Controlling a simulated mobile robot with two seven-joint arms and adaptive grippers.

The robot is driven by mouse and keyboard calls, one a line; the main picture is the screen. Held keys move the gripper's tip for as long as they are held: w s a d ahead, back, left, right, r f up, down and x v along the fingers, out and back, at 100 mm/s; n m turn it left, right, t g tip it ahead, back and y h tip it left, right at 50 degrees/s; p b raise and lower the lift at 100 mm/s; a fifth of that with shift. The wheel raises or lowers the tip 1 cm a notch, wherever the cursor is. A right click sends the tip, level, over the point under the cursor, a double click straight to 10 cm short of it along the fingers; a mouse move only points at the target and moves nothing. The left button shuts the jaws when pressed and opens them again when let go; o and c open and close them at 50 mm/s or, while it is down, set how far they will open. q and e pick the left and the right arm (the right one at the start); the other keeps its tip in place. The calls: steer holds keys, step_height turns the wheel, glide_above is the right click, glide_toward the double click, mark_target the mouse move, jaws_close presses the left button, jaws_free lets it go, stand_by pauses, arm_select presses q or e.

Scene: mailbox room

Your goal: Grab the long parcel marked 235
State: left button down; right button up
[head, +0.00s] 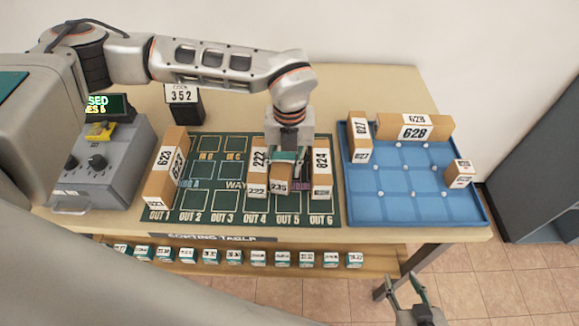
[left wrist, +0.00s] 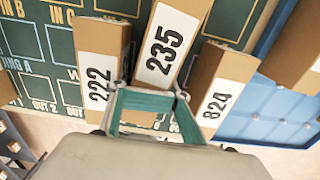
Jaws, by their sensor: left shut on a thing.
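The long parcel marked 235 (head: 280,187) is a brown box with a white label, over the OUT 5 column of the green mat. In the left wrist view its label (left wrist: 165,45) faces the camera. My left gripper (head: 287,156) is above it with its fingers shut on it; they also show in the left wrist view (left wrist: 150,100). Parcel 222 (head: 257,170) stands close on the left and parcel 824 (head: 321,172) close on the right. Whether parcel 235 touches the mat is not clear. My right gripper (head: 412,300) is open and empty, low in front of the table.
The green sorting mat (head: 225,205) also holds parcel 623 (head: 166,170) at its left. A blue tray (head: 410,215) at the right holds parcels 827 (head: 360,138) and 628 (head: 414,127) and a small box (head: 459,173). A grey control box (head: 100,165) stands at the left.

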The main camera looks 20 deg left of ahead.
arm_select(q)
steer(key=shift+a, duration=0.1)
stand_by(0.3)
steer(key=shift+w+r, duration=0.1)
steer(key=shift+r, duration=0.45)
step_height(320, 180, up, 19)
steer(key=b, duration=0.1)
steer(key=shift+b, duration=0.3)
steer(key=c, duration=0.6)
jaws_free()
